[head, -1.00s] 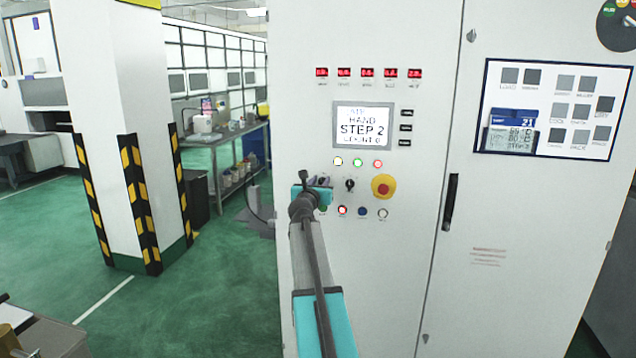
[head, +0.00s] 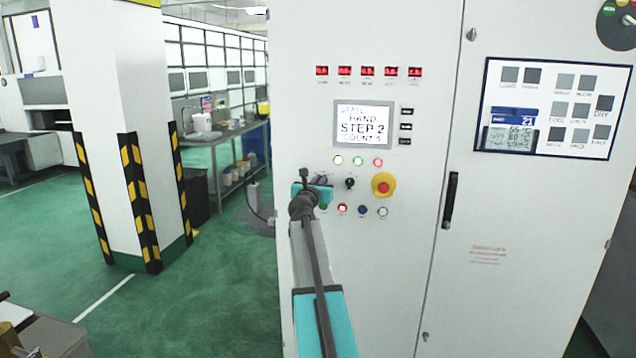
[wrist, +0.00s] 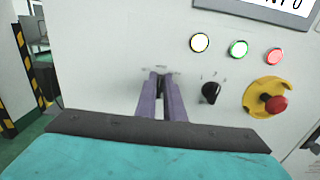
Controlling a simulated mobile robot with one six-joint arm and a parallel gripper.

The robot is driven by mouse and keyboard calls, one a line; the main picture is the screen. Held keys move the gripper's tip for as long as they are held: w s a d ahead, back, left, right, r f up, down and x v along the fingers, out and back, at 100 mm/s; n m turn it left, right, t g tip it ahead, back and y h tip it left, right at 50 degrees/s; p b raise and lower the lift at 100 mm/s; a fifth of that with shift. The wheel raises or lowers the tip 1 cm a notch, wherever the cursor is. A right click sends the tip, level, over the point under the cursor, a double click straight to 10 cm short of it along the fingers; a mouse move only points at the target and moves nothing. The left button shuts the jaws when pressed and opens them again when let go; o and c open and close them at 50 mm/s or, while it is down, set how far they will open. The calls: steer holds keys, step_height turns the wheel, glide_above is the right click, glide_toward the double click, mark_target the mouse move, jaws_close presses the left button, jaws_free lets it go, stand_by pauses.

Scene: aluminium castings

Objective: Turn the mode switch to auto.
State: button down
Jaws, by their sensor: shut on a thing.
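My gripper (wrist: 161,98) is shut on a small dark knob (wrist: 160,82) on the panel, which I take to be the mode switch. Its purple fingers hide most of the knob, so its angle cannot be told. Faint label marks show just above the fingertips, too blurred to read. In the head view my gripper (head: 324,183) is against the panel, left of a second black knob (head: 350,183). That knob also shows apart from my fingers in the wrist view (wrist: 211,92). The display (head: 363,126) reads HAND and STEP 2.
A red emergency stop on a yellow base (head: 383,185) sits right of the second knob. Yellow, green and red lamps (head: 358,161) are above, and a row of small buttons (head: 362,210) is below. A striped pillar (head: 120,130) stands left of the cabinet (head: 425,250).

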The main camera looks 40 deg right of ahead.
steer(key=m+b, duration=0.2)
steer(key=m, duration=0.1)
steer(key=d+m+b, duration=0.1)
steer(key=m+b, duration=0.1)
steer(key=m, duration=0.1)
steer(key=s+m+b, duration=0.1)
steer(key=m+b, duration=0.1)
steer(key=shift+d+f+m, duration=0.15)
steer(key=shift+m, duration=0.25)
stand_by(0.3)
steer(key=c, duration=1.9)
jaws_free()
steer(key=shift+f, duration=0.1)
steer(key=shift+o, duration=0.2)
